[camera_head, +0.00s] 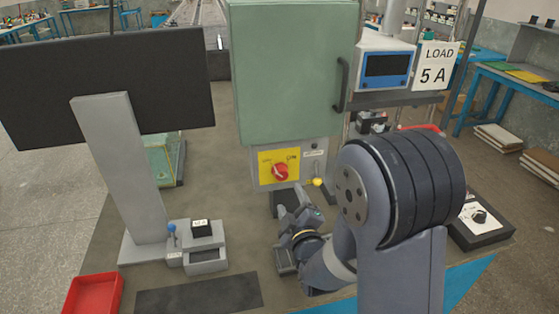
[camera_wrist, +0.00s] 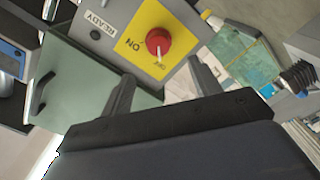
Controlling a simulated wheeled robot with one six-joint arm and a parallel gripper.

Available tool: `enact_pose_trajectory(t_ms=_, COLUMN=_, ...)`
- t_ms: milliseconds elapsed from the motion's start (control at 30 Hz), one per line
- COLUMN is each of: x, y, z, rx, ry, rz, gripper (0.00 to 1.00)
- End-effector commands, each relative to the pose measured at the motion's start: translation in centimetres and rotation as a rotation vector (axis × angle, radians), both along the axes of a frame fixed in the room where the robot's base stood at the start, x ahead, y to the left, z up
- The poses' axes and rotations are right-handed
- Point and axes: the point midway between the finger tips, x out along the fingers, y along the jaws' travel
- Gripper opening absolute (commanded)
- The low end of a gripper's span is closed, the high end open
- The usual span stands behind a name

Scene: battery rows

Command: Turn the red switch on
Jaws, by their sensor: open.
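The red switch (camera_head: 281,172) is a round knob on a yellow plate (camera_head: 264,180) below the green cabinet. The plate has OFF at its upper left and ON at its upper right. In the wrist view the red switch (camera_wrist: 157,40) shows a white pointer mark toward the OFF lettering. My gripper (camera_wrist: 161,70) is open, with its two fingers apart and nothing between them. The knob lies beyond the fingertips and they do not appear to touch it. In the head view my gripper (camera_head: 288,204) is low, near the panel's foot, partly hidden by my arm.
The green cabinet (camera_head: 290,70) with a dark handle stands above the panel. A yellow-tipped lever (camera_head: 317,182) is right of the switch. A blue-framed display (camera_head: 387,69) and a load sign (camera_head: 437,65) stand right. A red tray (camera_head: 93,294) and a small grey fixture (camera_head: 205,260) are left.

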Motion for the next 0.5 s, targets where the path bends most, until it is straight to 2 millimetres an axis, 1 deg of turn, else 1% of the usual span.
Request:
enact_pose_trajectory(t_ms=167, x=1.4, y=0.4, z=0.2, rx=-0.002, ry=-0.008, rz=0.000, gripper=0.59)
enact_pose_trajectory(t_ms=500, x=7.1, y=2.1, z=0.2, rx=-0.001, ry=-0.006, rz=0.001, gripper=0.59)
